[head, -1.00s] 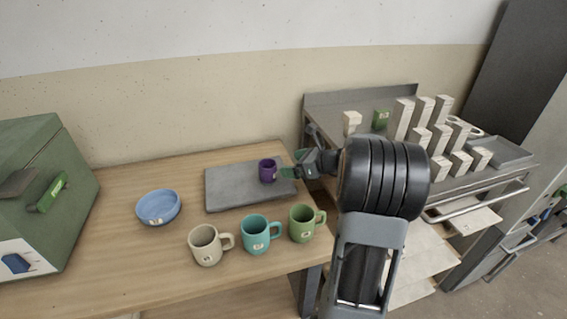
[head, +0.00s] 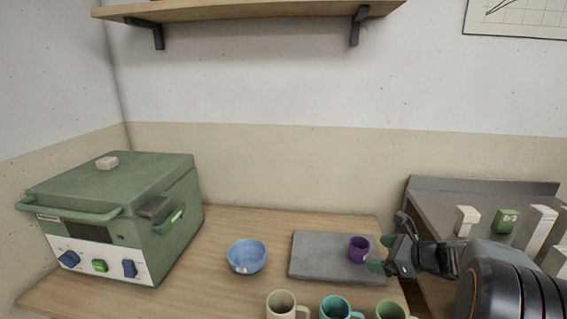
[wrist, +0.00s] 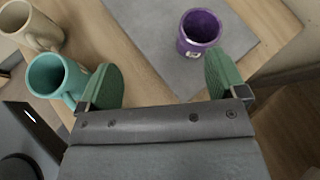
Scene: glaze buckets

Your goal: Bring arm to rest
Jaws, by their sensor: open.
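My gripper (head: 382,256) is open and empty, at the right end of the wooden table in the head view. In the wrist view its two green fingers (wrist: 160,85) stand wide apart. A small purple cup (head: 358,248) stands upright on the grey slab (head: 312,254), just left of my gripper in the head view. In the wrist view the purple cup (wrist: 199,32) lies beyond the fingertips, apart from them.
A blue bowl (head: 246,257) sits left of the slab. Beige (head: 283,306), teal (head: 336,308) and green (head: 390,311) mugs stand along the front. A green kiln-like box (head: 120,215) is at left. Blocks (head: 466,220) stand on the right-hand metal bench. A shelf (head: 250,10) hangs above.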

